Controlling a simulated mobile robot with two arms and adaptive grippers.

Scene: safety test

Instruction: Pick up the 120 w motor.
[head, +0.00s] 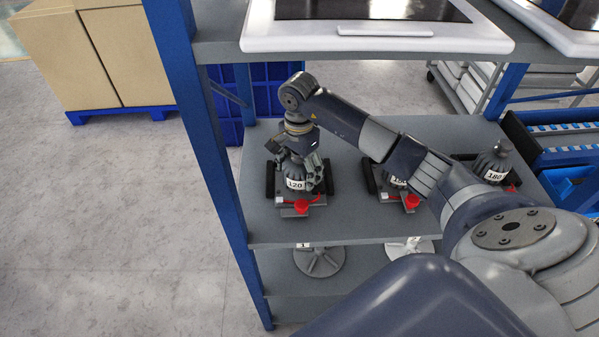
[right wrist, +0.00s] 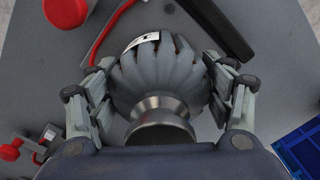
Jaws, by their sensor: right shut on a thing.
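The 120 w motor (head: 295,184) is a dark grey ribbed motor with a white "120" label, at the left of the middle shelf in the head view. It sits on a dark base with a red knob in front. My right gripper (head: 303,172) comes down on it from above. In the right wrist view the fingers of my right gripper (right wrist: 163,100) are shut on both sides of the motor's ribbed body (right wrist: 160,75). The motor appears upright at its place on the shelf. My left gripper is not in view.
A second motor (head: 398,182) stands to the right, partly hidden by my arm. The 180 motor (head: 493,164) stands further right. The upper shelf with a white-framed panel (head: 380,38) lies above. A blue post (head: 205,130) bounds the left side.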

